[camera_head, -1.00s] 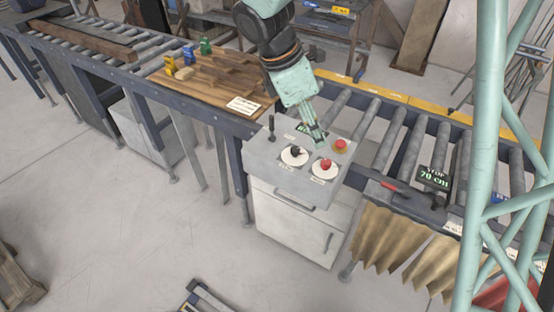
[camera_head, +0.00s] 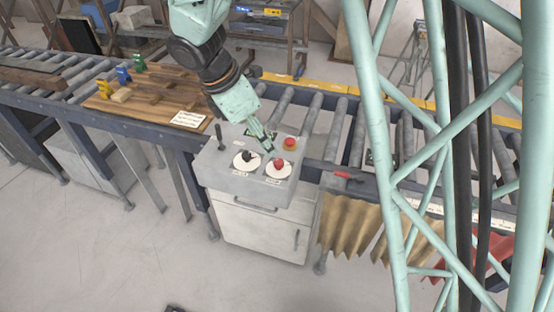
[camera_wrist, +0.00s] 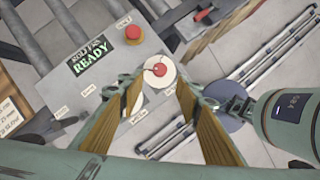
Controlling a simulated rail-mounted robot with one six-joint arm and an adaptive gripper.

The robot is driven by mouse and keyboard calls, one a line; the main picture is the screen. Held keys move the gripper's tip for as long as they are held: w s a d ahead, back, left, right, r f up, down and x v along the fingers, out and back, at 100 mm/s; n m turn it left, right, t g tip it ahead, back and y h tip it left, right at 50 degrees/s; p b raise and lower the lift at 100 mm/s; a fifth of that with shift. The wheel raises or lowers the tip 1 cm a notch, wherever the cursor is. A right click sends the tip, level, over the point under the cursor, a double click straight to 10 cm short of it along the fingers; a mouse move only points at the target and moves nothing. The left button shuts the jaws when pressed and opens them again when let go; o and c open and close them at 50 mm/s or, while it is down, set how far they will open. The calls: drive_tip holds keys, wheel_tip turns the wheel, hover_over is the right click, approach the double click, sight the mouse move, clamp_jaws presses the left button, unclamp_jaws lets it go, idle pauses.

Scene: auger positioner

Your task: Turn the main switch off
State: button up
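The control box (camera_head: 222,175) carries two round white dials. One has a black knob (camera_head: 246,155), the other a red knob (camera_head: 278,164). I cannot read which label names the main switch. My gripper (camera_head: 268,147) is over the box top, just behind the two dials in the head view. In the wrist view my gripper (camera_wrist: 160,86) is open and empty, with the red knob (camera_wrist: 160,69) on its white dial just ahead, between the finger lines. The other dial is mostly hidden behind the left finger. I cannot tell whether a fingertip touches anything.
A red push button (camera_head: 290,143) sits at the box's back right, and also shows in the wrist view (camera_wrist: 133,34). A display (camera_wrist: 92,58) reads READY. A black lever (camera_head: 219,138) stands at the box's left. A wooden board (camera_head: 150,95) and roller conveyors flank the box.

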sight(278, 162)
drive_tip(key=shift+b+x, duration=0.3)
drive_tip(key=shift+x, duration=4.85)
drive_tip(key=c, duration=0.8)
